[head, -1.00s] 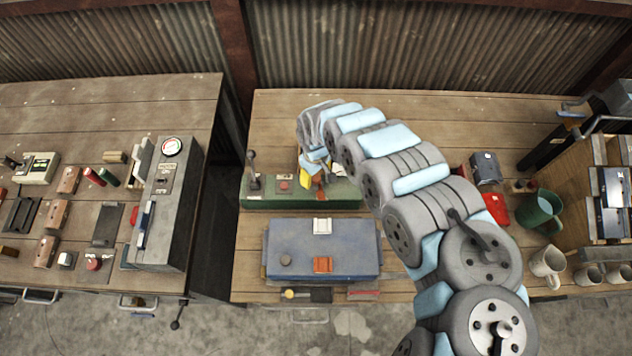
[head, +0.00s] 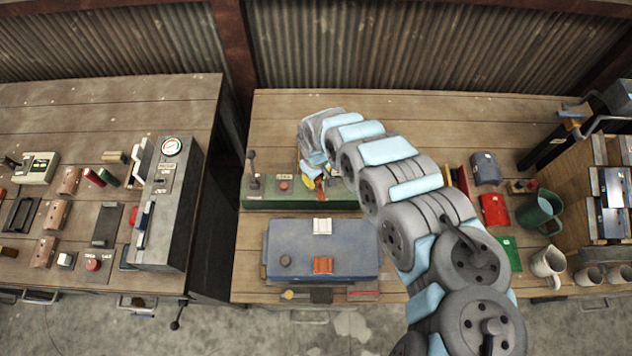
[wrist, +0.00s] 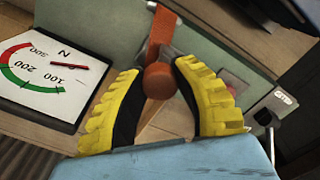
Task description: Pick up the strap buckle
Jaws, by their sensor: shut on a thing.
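The strap buckle (wrist: 160,42) is an orange-red strap-like piece with a rounded end, seen between my fingertips in the wrist view. My gripper (wrist: 159,73) has yellow ribbed fingers closed on its rounded end. In the head view my gripper (head: 312,179) is at the green machine (head: 290,203), and a small bit of the orange-red buckle (head: 321,184) shows beside the yellow fingers. My wrist hides most of it there. I cannot tell whether the buckle still touches the machine.
The green machine carries a lever (head: 252,168) and a red button (head: 283,186). A gauge face (wrist: 45,78) marked N stands left in the wrist view. A green mug (head: 540,212) stands right.

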